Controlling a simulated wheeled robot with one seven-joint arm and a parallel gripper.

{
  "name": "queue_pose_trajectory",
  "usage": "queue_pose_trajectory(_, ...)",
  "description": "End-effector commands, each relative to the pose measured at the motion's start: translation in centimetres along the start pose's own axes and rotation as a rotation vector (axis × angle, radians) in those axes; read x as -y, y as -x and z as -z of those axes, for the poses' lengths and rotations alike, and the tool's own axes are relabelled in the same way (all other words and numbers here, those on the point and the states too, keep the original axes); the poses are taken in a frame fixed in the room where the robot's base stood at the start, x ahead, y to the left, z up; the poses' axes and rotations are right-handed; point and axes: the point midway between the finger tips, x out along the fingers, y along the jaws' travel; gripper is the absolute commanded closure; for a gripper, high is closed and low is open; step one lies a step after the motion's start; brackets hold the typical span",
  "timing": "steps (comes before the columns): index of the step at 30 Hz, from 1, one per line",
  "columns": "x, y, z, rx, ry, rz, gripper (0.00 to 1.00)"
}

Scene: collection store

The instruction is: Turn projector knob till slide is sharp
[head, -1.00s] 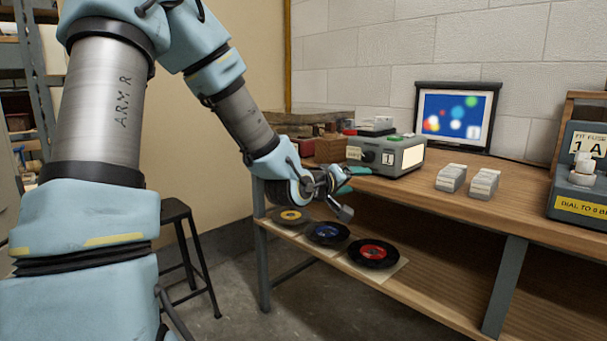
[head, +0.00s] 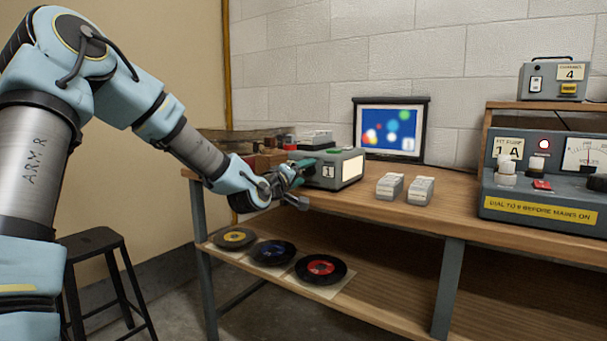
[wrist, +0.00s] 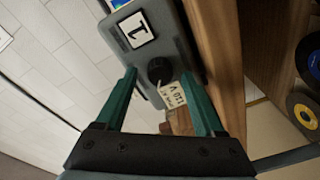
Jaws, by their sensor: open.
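The grey projector (head: 338,168) stands on the bench and carries a white label "1". Its dark knob (wrist: 159,70) shows in the wrist view on the labelled face, with a "110 V" tag beside it. My gripper (head: 296,176) is at the projector's left end in the head view. In the wrist view my gripper (wrist: 165,88) is open, its green fingers spread to either side of the knob; I cannot tell whether they touch anything. The screen (head: 390,129) shows coloured dots with soft, blurred edges. In the head view my gripper hides the knob.
Two stacks of slides (head: 421,190) stand on the bench right of the projector. Several records lie on the lower shelf (head: 380,278). A black stool (head: 95,245) stands at the left.

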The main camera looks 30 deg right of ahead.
Motion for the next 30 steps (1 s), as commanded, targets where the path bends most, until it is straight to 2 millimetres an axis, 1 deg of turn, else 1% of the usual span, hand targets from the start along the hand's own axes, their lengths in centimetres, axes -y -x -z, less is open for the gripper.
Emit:
queue_pose_trajectory(3, 0.00, -0.50, -0.01, 0.000, 0.000, 0.000, 0.29)
queue_pose_trajectory(10, 0.03, -0.53, -0.01, 0.000, 0.000, 0.001, 0.29)
queue_pose_trajectory(11, 0.03, -0.53, -0.01, 0.000, 0.000, 0.001, 0.31)
queue_pose_trajectory(27, 0.03, -0.50, 0.00, 0.000, 0.000, 0.001, 0.91)
queue_pose_trajectory(30, 0.04, -0.50, 0.00, 0.000, 0.000, 0.001, 1.00)
